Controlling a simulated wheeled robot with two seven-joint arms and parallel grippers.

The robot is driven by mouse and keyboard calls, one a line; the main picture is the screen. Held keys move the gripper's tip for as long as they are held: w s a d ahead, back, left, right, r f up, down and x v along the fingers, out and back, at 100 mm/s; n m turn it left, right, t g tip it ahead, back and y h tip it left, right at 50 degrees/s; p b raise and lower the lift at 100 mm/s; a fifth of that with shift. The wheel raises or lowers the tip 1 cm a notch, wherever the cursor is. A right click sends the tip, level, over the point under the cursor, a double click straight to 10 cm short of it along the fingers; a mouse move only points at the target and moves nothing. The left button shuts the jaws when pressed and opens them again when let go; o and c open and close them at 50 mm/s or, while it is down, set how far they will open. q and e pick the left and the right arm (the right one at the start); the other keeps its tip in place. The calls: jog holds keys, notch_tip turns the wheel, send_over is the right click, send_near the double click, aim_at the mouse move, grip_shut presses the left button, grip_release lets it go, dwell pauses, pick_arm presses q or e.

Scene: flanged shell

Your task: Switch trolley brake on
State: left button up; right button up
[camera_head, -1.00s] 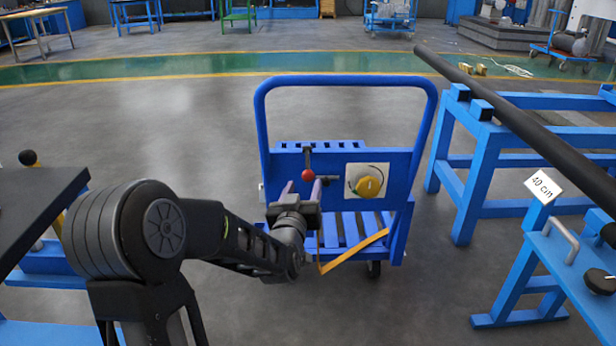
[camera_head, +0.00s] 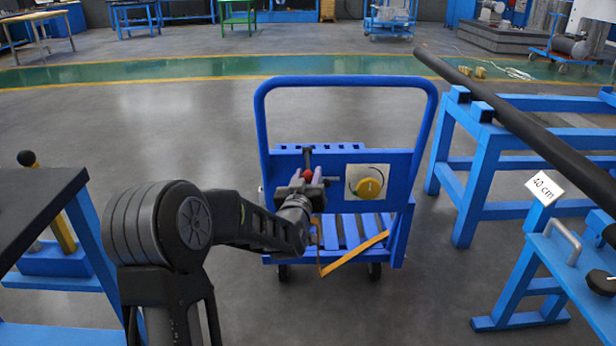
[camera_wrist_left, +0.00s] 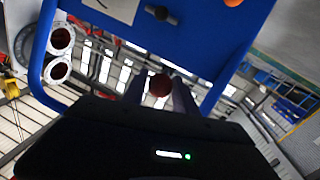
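The blue trolley (camera_head: 347,82) stands in the middle of the head view. Its upright panel carries a dark lever (camera_head: 306,156) that hangs down to a red ball knob (camera_head: 308,174). A yellow round knob (camera_head: 369,187) sits on a pale plate to the right. My left gripper (camera_head: 307,176) is at the red ball, with its fingers apart on either side of it. In the left wrist view the ball (camera_wrist_left: 160,85) shows between the fingertips; contact cannot be told. My right gripper is out of view.
A blue stand (camera_head: 480,170) on the right bears a long dark bar (camera_head: 520,125). A "40 cm" sign (camera_head: 544,187) stands at the lower right. A dark-topped table (camera_head: 40,205) is at the left. The floor behind the trolley is clear.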

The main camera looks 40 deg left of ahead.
pick_arm(q)
grip_shut()
dwell(1.0)
